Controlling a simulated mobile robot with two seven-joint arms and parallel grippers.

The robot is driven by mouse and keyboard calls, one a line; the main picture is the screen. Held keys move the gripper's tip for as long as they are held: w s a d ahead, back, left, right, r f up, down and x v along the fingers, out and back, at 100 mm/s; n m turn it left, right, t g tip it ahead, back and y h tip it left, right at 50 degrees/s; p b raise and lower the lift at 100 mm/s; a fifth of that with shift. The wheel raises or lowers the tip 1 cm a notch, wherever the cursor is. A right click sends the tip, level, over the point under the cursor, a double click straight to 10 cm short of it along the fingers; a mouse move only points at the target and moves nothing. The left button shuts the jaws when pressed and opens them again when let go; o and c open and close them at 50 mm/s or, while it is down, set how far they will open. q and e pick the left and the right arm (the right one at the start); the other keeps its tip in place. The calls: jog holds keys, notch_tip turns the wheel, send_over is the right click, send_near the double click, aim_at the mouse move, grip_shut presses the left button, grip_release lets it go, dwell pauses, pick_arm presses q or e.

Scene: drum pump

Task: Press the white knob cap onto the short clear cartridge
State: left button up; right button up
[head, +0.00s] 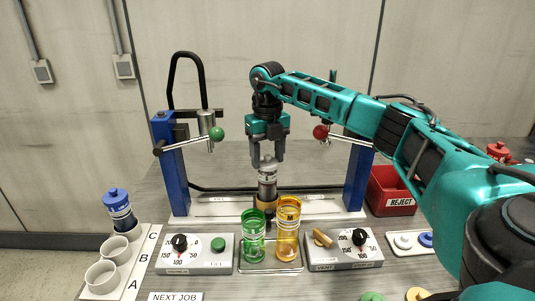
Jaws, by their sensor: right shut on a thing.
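My right gripper (267,159) points straight down at the middle of the bench, between the two blue posts. It is shut on the white knob cap (267,163), which shows pale grey-white between the fingertips. Directly below is a short cartridge (267,186) with dark and clear bands, standing upright in a tan holder (266,206). The cap appears in line with the cartridge top; I cannot tell whether it is fully seated. My left gripper is not in view.
Green (253,236) and yellow (287,230) tumblers stand in front of the holder, between two dial boxes (195,253) (343,249). A blue-capped cartridge (120,212) stands in the white rack at left. The red REJECT bin (391,192) is at right. Lever arms flank the gripper.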

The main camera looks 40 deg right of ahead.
jog(key=shift+f, duration=0.1)
dwell(0.7)
jog(key=o, duration=1.3)
jog(key=shift+r, duration=3.55)
grip_shut()
